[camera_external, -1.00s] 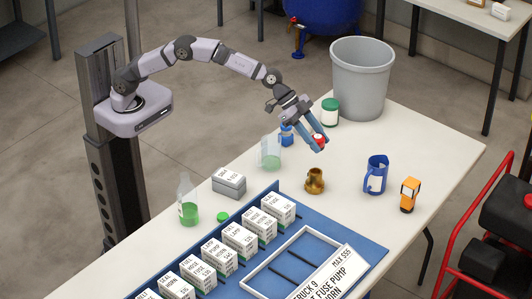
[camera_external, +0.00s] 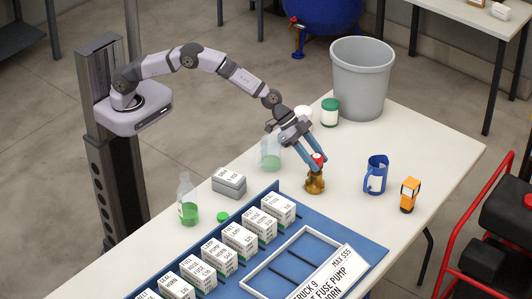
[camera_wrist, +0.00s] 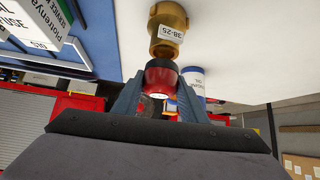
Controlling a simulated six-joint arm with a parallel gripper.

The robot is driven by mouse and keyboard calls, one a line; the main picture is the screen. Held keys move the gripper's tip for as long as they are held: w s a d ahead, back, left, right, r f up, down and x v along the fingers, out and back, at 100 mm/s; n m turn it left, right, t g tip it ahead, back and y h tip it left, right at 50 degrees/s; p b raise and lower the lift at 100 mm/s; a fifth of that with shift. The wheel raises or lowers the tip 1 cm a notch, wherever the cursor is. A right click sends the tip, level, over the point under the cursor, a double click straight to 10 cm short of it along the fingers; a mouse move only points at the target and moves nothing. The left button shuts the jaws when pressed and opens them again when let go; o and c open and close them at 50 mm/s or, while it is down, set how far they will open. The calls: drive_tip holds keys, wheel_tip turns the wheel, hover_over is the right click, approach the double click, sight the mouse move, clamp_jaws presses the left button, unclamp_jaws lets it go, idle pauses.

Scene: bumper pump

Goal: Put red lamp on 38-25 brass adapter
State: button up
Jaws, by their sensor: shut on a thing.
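The red lamp (camera_external: 318,158) is held between the fingers of my gripper (camera_external: 317,164), which is shut on it. In the wrist view the red lamp (camera_wrist: 161,74) sits between the fingertips (camera_wrist: 160,98). The brass adapter (camera_external: 314,183) stands upright on the white table, with the lamp right above its top. It also shows in the wrist view, where the brass adapter (camera_wrist: 166,16) carries a label reading 38-25 and the lamp's end overlaps its rim. I cannot tell whether the lamp and adapter touch.
A blue jug (camera_external: 376,175) and an orange meter (camera_external: 410,194) stand to the right. A glass beaker (camera_external: 270,152), a grey box (camera_external: 229,182) and a green-lidded jar (camera_external: 330,112) stand around. White boxes (camera_external: 240,238) line the blue mat (camera_external: 345,240) in front. A grey bin (camera_external: 361,80) is behind.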

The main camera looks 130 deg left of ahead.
drive_tip(key=shift+f, duration=0.9)
drive_tip(key=shift+f, duration=0.15)
drive_tip(key=o, duration=1.1)
drive_tip(key=shift+r, duration=0.2)
drive_tip(key=shift+b+v, duration=1.95)
drive_tip(key=shift+v, duration=4)
drive_tip(key=shift+d, duration=0.1)
